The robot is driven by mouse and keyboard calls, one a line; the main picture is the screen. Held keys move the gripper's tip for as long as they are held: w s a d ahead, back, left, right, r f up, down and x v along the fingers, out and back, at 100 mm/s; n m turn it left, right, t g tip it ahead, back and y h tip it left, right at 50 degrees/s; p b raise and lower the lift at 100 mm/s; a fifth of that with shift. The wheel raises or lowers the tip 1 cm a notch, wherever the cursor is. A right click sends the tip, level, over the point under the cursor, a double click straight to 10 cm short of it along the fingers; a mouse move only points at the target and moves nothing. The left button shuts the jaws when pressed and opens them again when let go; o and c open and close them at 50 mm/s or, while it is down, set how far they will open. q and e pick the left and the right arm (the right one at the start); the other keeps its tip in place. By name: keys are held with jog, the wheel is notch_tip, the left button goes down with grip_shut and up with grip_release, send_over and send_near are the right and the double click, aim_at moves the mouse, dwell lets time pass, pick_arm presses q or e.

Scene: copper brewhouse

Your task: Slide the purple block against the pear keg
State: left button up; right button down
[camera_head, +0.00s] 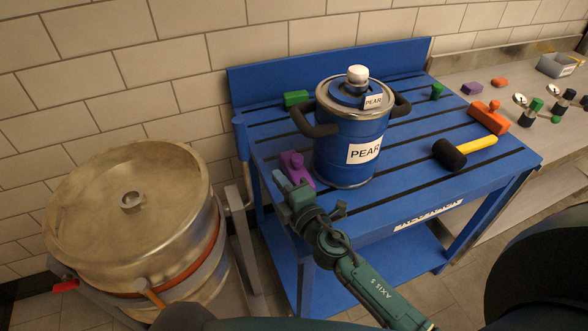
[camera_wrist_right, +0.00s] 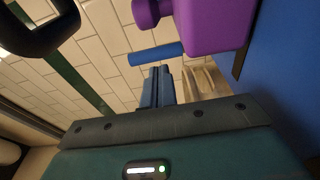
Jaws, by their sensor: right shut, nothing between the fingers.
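The purple block (camera_head: 297,166), with a rounded knob, lies on the blue slatted bench (camera_head: 415,195) just left of the pear keg (camera_head: 345,165). In the head view their edges nearly meet; I cannot tell whether they touch. The keg is blue, upright, lidded, labelled PEAR, with dark side handles. My right gripper (camera_head: 281,181) is shut and empty at the near-left side of the purple block. In the right wrist view the shut fingers (camera_wrist_right: 158,78) point past the purple block (camera_wrist_right: 220,22), which shows at the top right. My left gripper is not in view.
A green block (camera_head: 296,98) lies behind the keg's left handle. A black-headed mallet (camera_head: 450,153) with a yellow handle lies right of the keg. A large copper vessel (camera_head: 130,215) stands left of the bench.

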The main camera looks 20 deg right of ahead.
aim_at(300, 164)
jog(key=shift+w+d, duration=0.35)
jog(key=shift+d, duration=0.55)
jog(key=shift+w+d, duration=0.3)
jog(key=shift+d, duration=0.55)
jog(key=shift+d, duration=1.5)
jog(key=shift+a+f, duration=0.1)
jog(key=shift+a, duration=0.05)
